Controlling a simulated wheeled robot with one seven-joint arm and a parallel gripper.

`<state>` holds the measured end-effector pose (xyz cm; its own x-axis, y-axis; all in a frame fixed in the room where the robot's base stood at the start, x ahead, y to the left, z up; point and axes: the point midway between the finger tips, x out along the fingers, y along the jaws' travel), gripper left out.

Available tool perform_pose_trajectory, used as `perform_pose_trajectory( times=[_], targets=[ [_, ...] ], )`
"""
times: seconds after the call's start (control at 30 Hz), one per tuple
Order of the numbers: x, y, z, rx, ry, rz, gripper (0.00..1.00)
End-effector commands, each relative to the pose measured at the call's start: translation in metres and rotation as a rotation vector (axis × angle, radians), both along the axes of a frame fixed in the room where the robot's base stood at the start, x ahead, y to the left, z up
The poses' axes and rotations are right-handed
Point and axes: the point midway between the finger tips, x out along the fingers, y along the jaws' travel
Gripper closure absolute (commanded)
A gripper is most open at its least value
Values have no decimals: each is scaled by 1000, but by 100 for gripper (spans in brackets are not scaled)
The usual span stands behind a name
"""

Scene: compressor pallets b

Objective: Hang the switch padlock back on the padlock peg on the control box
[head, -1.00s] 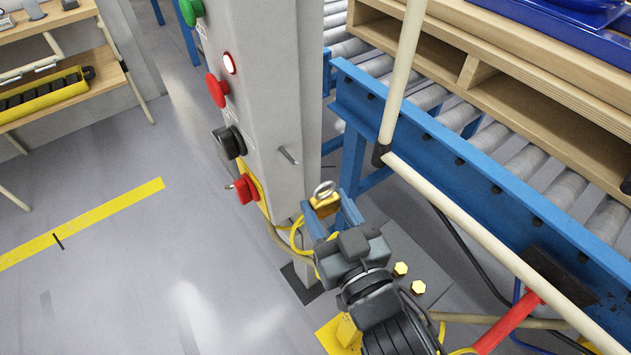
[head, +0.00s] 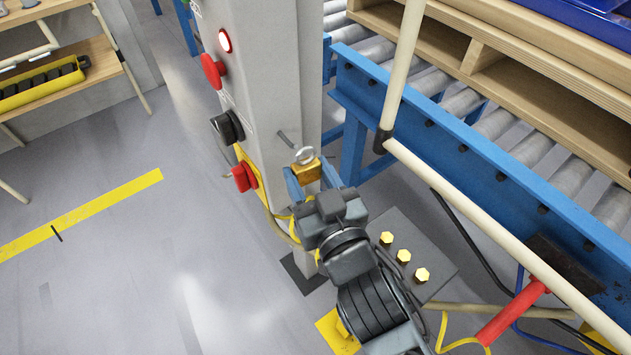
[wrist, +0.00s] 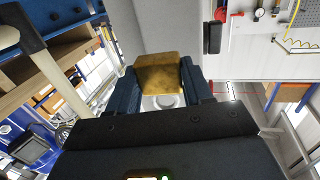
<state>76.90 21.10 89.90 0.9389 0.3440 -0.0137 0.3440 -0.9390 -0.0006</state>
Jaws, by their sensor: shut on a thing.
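The switch padlock has a brass body (head: 306,171) and a silver shackle (head: 305,155) that points up in the head view. My gripper (head: 312,180) is shut on the padlock body, with one blue finger on each side. In the wrist view the brass body (wrist: 158,72) sits between the blue fingers, with part of the pale shackle (wrist: 163,101) below it. The padlock peg (head: 287,139) is a short grey pin on the side of the grey control box (head: 267,90). The shackle is just below and right of the peg in the head view; I see no engagement.
A cream rail (head: 490,235) and a blue roller conveyor (head: 440,140) stand to the right.

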Motion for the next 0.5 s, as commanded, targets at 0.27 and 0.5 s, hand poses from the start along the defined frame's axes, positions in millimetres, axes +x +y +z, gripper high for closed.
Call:
perform_pose_trajectory(
  times=[0.27, 0.5],
  targets=[
    [13, 9, -2, -1, -1, 1, 100],
    [24, 16, -2, 1, -2, 1, 100]
  ],
)
